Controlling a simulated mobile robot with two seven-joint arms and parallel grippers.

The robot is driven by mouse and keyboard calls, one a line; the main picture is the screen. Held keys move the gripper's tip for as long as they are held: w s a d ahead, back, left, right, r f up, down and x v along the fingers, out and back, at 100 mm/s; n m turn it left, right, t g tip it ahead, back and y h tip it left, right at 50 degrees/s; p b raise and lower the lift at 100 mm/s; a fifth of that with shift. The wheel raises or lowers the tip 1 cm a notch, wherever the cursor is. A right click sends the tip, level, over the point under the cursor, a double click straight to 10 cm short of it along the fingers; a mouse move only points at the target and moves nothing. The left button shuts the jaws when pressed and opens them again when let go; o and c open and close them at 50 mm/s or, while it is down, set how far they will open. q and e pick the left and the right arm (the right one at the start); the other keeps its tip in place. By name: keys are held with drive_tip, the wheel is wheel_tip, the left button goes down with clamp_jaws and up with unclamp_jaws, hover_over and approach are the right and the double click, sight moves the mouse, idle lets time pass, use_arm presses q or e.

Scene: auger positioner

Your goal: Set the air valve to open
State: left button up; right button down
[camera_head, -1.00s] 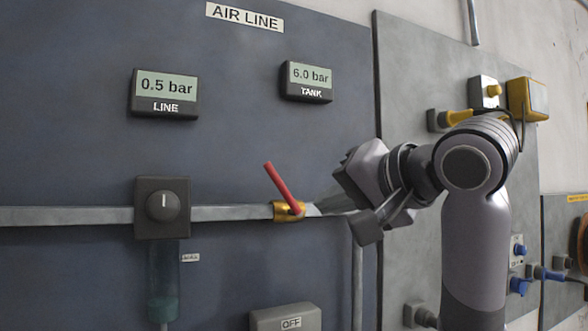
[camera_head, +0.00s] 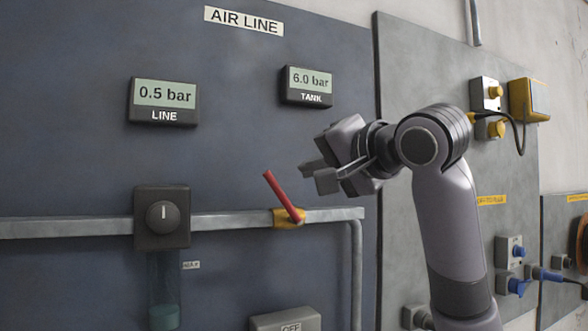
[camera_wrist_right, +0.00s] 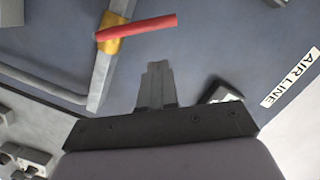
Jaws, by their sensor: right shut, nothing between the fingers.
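The air valve is a brass body (camera_head: 289,217) on the grey horizontal pipe, with a red lever (camera_head: 281,195). The lever tilts up and to the left, across the pipe line. In the right wrist view the red lever (camera_wrist_right: 138,33) and brass body (camera_wrist_right: 110,40) show beyond the fingers, apart from them. My right gripper (camera_head: 318,178) is up and to the right of the lever, shut and empty, not touching it. In the right wrist view its fingers (camera_wrist_right: 155,80) are together. My left gripper is not in view.
The LINE display (camera_head: 163,101) reads 0.5 bar and the TANK display (camera_head: 306,86) 6.0 bar. A black regulator knob (camera_head: 162,217) sits left on the pipe (camera_head: 90,227). A grey OFF box (camera_head: 285,320) is below. The panel between lever and displays is clear.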

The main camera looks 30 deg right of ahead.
sight(279, 197)
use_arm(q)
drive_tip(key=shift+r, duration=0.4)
use_arm(e)
drive_tip(key=w+a+f, duration=0.2)
drive_tip(key=shift+a, duration=0.3)
drive_tip(key=shift+w, duration=0.15)
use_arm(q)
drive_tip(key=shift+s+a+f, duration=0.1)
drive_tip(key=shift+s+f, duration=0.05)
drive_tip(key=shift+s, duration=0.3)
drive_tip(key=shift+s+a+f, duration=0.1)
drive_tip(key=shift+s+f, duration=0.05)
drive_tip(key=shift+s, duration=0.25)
use_arm(e)
drive_tip(key=shift+a+f+n, duration=0.1)
drive_tip(key=shift+a+n, duration=0.25)
drive_tip(key=shift+n, duration=0.15)
